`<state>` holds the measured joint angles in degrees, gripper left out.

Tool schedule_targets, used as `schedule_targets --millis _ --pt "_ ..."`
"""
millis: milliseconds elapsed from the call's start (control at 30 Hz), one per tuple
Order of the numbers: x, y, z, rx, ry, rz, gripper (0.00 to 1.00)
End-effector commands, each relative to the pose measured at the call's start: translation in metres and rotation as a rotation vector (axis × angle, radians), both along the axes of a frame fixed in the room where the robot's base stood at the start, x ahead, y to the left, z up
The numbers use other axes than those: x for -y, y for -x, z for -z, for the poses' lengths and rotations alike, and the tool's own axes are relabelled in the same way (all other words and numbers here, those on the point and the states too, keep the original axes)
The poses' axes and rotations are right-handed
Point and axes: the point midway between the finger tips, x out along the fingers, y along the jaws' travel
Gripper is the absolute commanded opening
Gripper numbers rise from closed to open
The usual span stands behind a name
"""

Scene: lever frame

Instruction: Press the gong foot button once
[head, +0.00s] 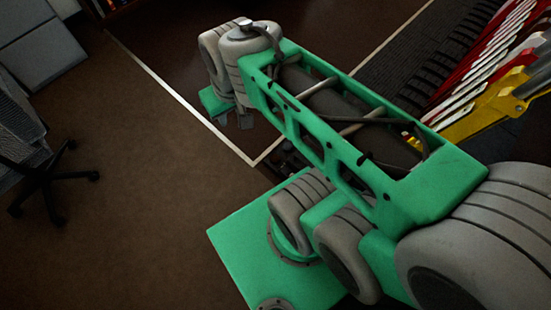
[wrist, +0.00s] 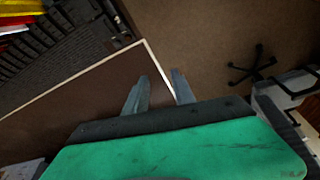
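The lever frame (head: 525,80) stands at the right of the head view, with red, white and yellow levers. Its dark ribbed tread also shows at the upper left of the wrist view (wrist: 60,45). I cannot make out the gong foot button for sure in either view. A small dark fitting (wrist: 121,38) sits at the frame's near corner in the wrist view, too small and dark to identify. My gripper (wrist: 159,78) is open with nothing between its two grey fingers, above the dark floor. In the head view its fingers are small and partly hidden behind my wrist.
A pale strip (head: 165,85) edges the dark floor panel and meets a corner under my arm. A black wheeled chair base (head: 50,180) stands at the left, beside grey cabinets (head: 40,45). The brown floor between is clear.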

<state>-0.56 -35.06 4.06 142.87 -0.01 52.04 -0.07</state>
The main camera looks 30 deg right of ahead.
Motion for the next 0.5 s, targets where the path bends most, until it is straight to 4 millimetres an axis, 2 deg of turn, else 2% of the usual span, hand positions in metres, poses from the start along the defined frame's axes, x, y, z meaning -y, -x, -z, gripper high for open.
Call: schedule_targets --millis 67,333,500 --pt "0.0 0.0 0.0 0.0 0.0 0.0 0.23" --pt "0.0 0.0 0.0 0.0 0.0 0.0 0.01" --pt "0.0 0.0 0.0 0.0 0.0 0.0 0.0"
